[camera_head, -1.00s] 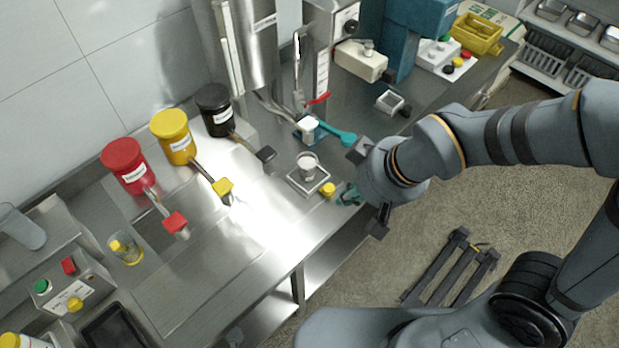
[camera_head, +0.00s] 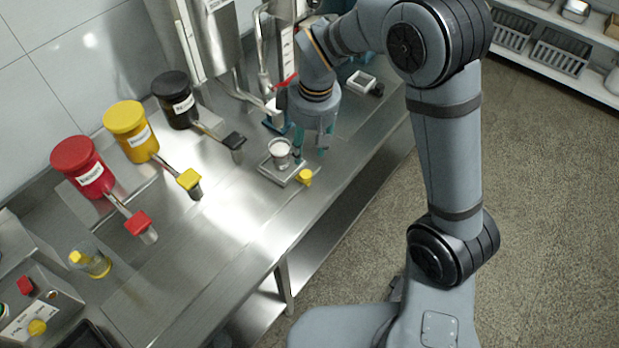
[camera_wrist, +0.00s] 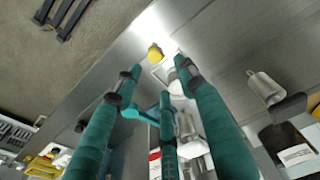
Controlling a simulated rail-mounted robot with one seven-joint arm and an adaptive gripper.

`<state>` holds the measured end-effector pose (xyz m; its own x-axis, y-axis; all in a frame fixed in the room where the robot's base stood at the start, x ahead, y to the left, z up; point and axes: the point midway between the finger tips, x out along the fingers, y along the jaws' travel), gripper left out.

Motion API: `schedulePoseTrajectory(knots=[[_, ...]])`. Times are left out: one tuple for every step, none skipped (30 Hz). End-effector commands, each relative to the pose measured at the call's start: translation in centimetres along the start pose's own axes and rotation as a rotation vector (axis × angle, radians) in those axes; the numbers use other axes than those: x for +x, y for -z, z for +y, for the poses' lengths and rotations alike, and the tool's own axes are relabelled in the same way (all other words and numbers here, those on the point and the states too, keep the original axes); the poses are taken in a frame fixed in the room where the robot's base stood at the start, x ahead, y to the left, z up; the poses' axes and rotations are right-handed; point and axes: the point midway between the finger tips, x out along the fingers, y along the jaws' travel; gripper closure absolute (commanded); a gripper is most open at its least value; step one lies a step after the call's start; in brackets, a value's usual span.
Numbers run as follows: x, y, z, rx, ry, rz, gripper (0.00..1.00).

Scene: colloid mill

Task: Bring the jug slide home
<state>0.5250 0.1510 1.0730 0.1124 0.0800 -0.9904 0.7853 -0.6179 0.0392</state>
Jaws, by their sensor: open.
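The jug, a small pale cup (camera_head: 280,150), stands upright on a square metal slide plate (camera_head: 272,176) on the steel bench. A yellow knob (camera_head: 305,178) sits at the plate's front right corner. The knob also shows in the wrist view (camera_wrist: 155,52), just beyond my fingertips. My gripper (camera_head: 310,149) is open and points down just right of the jug and behind the knob. Its teal fingers (camera_wrist: 158,80) spread apart in the wrist view, with nothing visibly held. Part of the plate is hidden by the fingers there.
A teal-handled part (camera_wrist: 140,115) lies close to my fingers. Black (camera_head: 174,98), yellow (camera_head: 131,130) and red (camera_head: 82,167) lidded containers with spouts line the left. The bench's front edge is close to the knob. Bare steel lies left of the plate.

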Motion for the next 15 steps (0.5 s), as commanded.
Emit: schedulePoseTrajectory(knots=[[2.1, 0.9, 0.4, -0.028, 0.003, -0.029, 0.55], [2.8, 1.3, 0.7, -0.044, 0.006, -0.045, 0.55], [3.5, 1.7, 1.0, -0.064, 0.009, -0.064, 0.55], [4.0, 1.9, 1.2, -0.078, 0.011, -0.075, 0.55], [4.4, 2.1, 1.3, -0.09, 0.015, -0.087, 0.55], [4.8, 2.4, 1.5, -0.104, 0.018, -0.099, 0.55], [5.1, 2.5, 1.6, -0.112, 0.021, -0.108, 0.55], [5.3, 2.6, 1.7, -0.12, 0.023, -0.114, 0.55], [5.5, 2.7, 1.7, -0.127, 0.025, -0.121, 0.55], [5.7, 2.7, 1.8, -0.131, 0.027, -0.125, 0.55], [5.8, 2.7, 1.8, -0.133, 0.028, -0.128, 0.55], [6.1, 2.7, 1.8, -0.137, 0.03, -0.131, 0.55], [6.3, 2.7, 1.9, -0.138, 0.03, -0.133, 0.55], [6.5, 2.6, 1.9, -0.139, 0.03, -0.133, 0.55], [7.0, 2.6, 1.9, -0.139, 0.031, -0.135, 0.55]])
